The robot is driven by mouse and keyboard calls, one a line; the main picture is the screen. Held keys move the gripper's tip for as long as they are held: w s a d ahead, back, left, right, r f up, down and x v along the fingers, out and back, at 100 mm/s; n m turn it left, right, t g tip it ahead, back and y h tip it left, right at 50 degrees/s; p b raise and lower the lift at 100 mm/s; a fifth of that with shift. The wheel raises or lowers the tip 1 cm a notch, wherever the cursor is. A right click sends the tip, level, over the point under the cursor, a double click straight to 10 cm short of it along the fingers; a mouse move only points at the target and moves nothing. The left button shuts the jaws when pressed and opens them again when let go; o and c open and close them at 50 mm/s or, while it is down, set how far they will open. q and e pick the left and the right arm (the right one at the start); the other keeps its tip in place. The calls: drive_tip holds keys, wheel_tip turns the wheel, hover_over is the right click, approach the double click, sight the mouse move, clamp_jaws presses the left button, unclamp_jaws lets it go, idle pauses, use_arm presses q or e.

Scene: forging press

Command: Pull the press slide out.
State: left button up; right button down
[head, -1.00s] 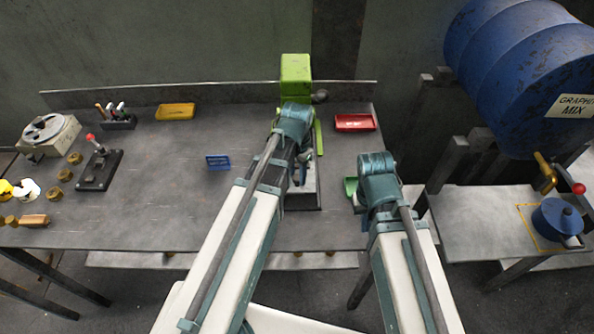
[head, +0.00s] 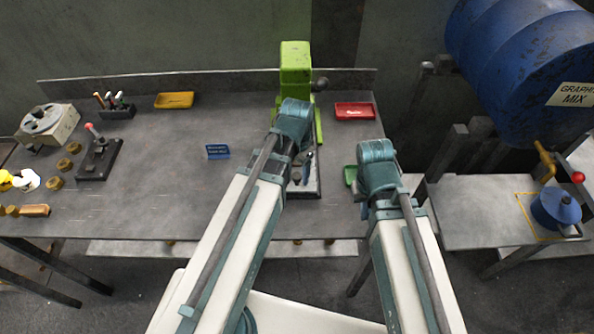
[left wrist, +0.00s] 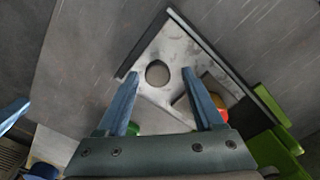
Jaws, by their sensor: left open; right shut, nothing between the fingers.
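The green press (head: 296,66) stands at the back of the bench, a dark ball-ended lever at its right side. The press slide, a grey metal plate with a round hole (left wrist: 178,55), lies in front of it; my left arm partly covers it in the head view. My left gripper (left wrist: 162,88) is open above the slide, its fingers spread on either side of the hole in the picture. I cannot tell whether they touch it. My right arm is to the right of the slide; its fingers are hidden in the head view. A blue fingertip, apparently my right gripper (left wrist: 12,113), shows at the left edge of the left wrist view.
A red tray (head: 355,111) and a green tray (head: 350,175) lie right of the press.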

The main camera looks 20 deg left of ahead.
use_arm(q)
drive_tip(key=shift+r, duration=0.15)
use_arm(e)
drive_tip(key=shift+r, duration=0.15)
use_arm(q)
wheel_tip(320, 180, up, 14)
drive_tip(key=p, duration=1.4)
drive_tip(key=shift+f, duration=0.2)
use_arm(e)
wheel_tip(320, 180, up, 14)
drive_tip(key=shift+f, duration=0.2)
use_arm(q)
drive_tip(key=s+d+f+n+y+b, duration=0.1)
drive_tip(key=s+d+f+n+b, duration=0.1)
drive_tip(key=s+d+f+b, duration=0.6)
drive_tip(key=shift+s+d, duration=0.2)
drive_tip(key=shift+d, duration=0.2)
use_arm(e)
wheel_tip(320, 180, down, 8)
use_arm(q)
drive_tip(key=shift+a+r, duration=0.1)
use_arm(e)
drive_tip(key=shift+a, duration=0.1)
